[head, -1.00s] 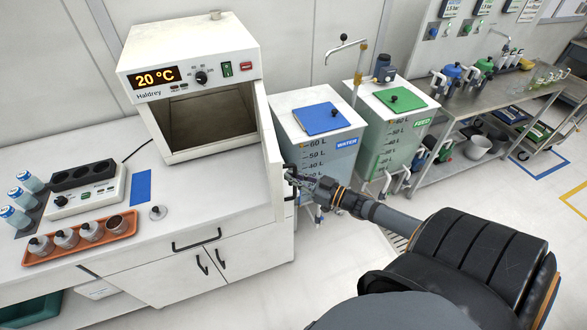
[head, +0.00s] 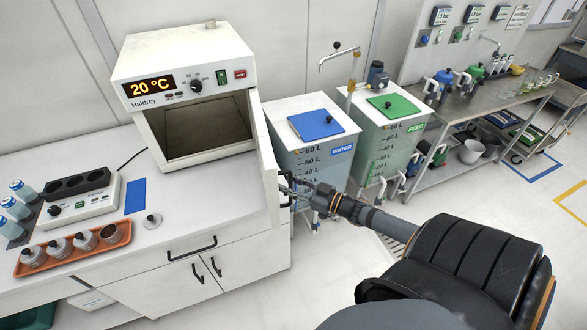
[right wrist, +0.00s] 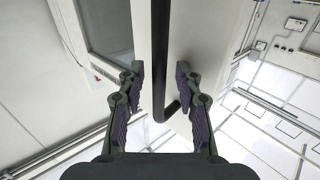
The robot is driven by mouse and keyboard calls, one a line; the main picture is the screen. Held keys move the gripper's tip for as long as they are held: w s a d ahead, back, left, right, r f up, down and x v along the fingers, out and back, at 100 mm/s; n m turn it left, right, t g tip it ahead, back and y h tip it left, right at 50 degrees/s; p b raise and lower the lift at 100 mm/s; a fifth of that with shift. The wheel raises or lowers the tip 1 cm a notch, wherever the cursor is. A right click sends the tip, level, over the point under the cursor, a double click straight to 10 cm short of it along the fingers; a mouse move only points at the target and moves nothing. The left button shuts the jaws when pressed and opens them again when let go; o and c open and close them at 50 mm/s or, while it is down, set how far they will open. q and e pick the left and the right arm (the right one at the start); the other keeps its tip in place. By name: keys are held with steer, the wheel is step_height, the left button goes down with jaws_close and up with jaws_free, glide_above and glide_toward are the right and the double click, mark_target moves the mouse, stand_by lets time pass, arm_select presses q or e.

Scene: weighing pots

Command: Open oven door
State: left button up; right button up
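The white oven (head: 186,85) stands on the bench with its display reading 20 °C. Its door (head: 266,150) stands swung open to the right, seen nearly edge-on, and the dark chamber (head: 204,124) is exposed and looks empty. My right gripper (head: 288,188) is at the outer face of the door by the handle. In the right wrist view, the black bar handle (right wrist: 159,65) lies between the two fingers of my right gripper (right wrist: 166,85). The fingers are apart, with a gap on each side of the bar. My left gripper is not in view.
The WATER tank (head: 318,140) and FEED tank (head: 388,125) stand right of the bench, near my right arm. On the bench are an orange tray (head: 70,252) of small pots, a heating block (head: 78,205) and a blue mat (head: 136,195).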

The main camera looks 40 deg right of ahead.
steer(key=v, duration=1.2)
steer(key=shift+s, duration=0.1)
